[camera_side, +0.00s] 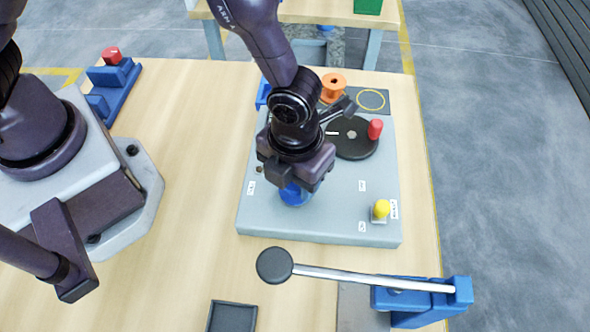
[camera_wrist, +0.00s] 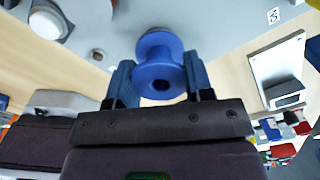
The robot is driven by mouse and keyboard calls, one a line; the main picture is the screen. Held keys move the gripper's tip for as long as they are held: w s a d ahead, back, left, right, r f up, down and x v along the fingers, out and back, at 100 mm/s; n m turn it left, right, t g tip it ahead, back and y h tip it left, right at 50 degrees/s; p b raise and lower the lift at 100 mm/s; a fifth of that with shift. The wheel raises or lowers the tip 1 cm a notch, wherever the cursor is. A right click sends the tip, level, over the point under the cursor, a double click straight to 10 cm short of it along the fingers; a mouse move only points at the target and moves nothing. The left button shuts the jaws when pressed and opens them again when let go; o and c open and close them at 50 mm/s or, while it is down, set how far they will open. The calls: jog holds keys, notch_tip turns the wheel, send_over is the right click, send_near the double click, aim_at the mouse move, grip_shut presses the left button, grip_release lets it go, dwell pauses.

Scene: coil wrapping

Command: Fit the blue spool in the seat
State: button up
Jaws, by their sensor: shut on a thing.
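The blue spool (camera_side: 293,197) is held by my gripper (camera_side: 293,185) over the left part of the grey panel (camera_side: 335,220). In the wrist view the blue spool (camera_wrist: 160,62) sits between the two blue fingers of my gripper (camera_wrist: 158,85), which touch it on both sides. Its flange faces the camera, with a dark centre hole. I cannot tell whether its far end touches the panel. I cannot make out the seat for sure; my arm and the spool hide part of the panel.
A black turntable (camera_side: 345,148) with a red knob (camera_side: 375,129) is behind right of my gripper. A yellow knob (camera_side: 381,208) stands at the panel's right. An orange spool (camera_side: 334,84) is behind. A lever (camera_side: 350,277) lies across the front. The panel's front middle is clear.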

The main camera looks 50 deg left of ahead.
jog(key=shift+f, duration=0.35)
jog(key=o, duration=1)
notch_tip(320, 180, up, 13)
